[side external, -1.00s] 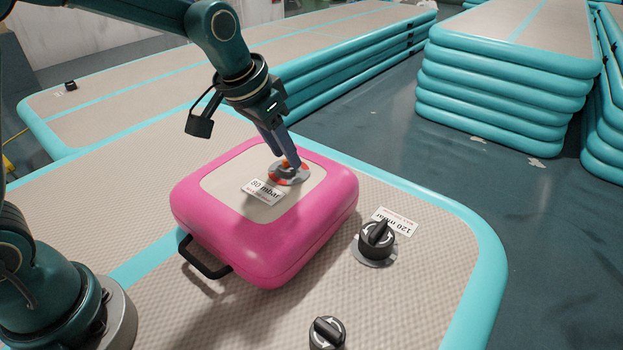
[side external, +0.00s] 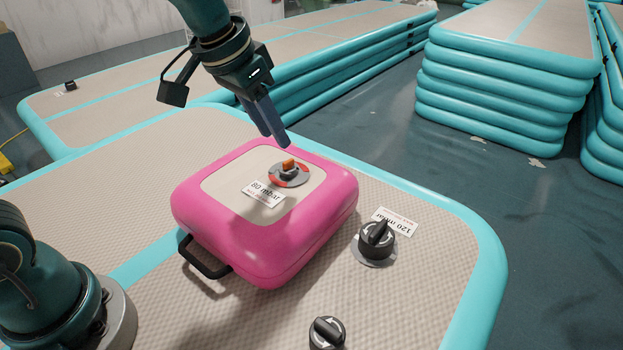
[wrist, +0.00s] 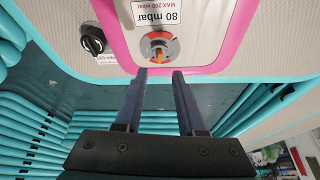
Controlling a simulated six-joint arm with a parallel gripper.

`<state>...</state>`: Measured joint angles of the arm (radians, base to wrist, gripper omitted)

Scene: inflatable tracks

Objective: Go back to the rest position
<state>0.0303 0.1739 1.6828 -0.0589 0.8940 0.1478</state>
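My gripper (side external: 279,142) is in the air above the far side of the pink inflatable block (side external: 290,232), clear of it. In the wrist view the two fingers of my gripper (wrist: 160,74) are apart with nothing between them.
A black knob (side external: 376,239) with a "120 mbar" label (side external: 395,222) and a second black knob (side external: 326,332) sit on the beige and turquoise track (side external: 440,270). Stacked tracks (side external: 505,95) stand behind. The space above the block is free.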

